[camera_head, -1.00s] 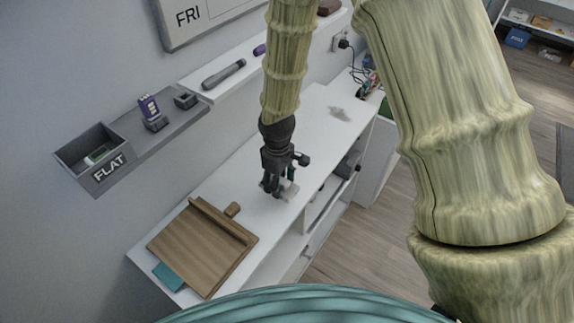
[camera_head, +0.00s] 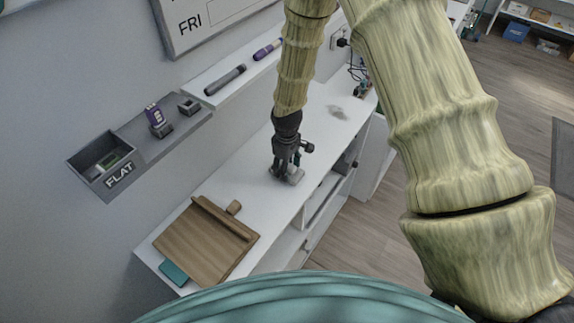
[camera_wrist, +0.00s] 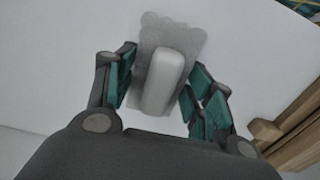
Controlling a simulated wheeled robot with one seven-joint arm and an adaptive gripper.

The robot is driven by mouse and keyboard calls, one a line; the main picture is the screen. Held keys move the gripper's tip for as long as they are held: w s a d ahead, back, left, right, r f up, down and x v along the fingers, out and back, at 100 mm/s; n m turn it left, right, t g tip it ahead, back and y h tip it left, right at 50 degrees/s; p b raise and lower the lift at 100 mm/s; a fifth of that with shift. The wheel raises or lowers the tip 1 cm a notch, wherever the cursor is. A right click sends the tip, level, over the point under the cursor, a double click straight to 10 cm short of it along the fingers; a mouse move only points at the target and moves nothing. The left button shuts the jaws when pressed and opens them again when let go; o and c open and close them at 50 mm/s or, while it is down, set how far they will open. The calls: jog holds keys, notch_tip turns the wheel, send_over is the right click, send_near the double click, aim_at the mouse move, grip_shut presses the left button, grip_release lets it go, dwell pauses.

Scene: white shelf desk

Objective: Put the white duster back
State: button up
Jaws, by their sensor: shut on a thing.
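The white duster (camera_wrist: 166,78), a pale block on a grey scalloped pad, lies between my gripper's fingers in the wrist view. My gripper (camera_wrist: 160,72) is shut on it, one finger on each side. In the head view my gripper (camera_head: 285,172) is low over the white desk top, and part of the duster (camera_head: 296,176) shows beside the fingers. The rest of the duster is hidden there by the fingers. It sits at or very near the desk surface; I cannot tell whether it is lifted.
A wooden board (camera_head: 205,243) lies at the near end of the desk (camera_head: 232,178). A ledge holds markers (camera_head: 225,81). A grey smudge (camera_head: 336,112) marks the far desk.

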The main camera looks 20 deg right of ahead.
jog(key=shift+f, duration=0.3)
jog(key=o, duration=0.9)
jog(key=shift+r, duration=0.1)
jog(key=shift+r+b, duration=2.05)
jog(key=shift+r, duration=3.9)
jog(key=shift+s, duration=0.1)
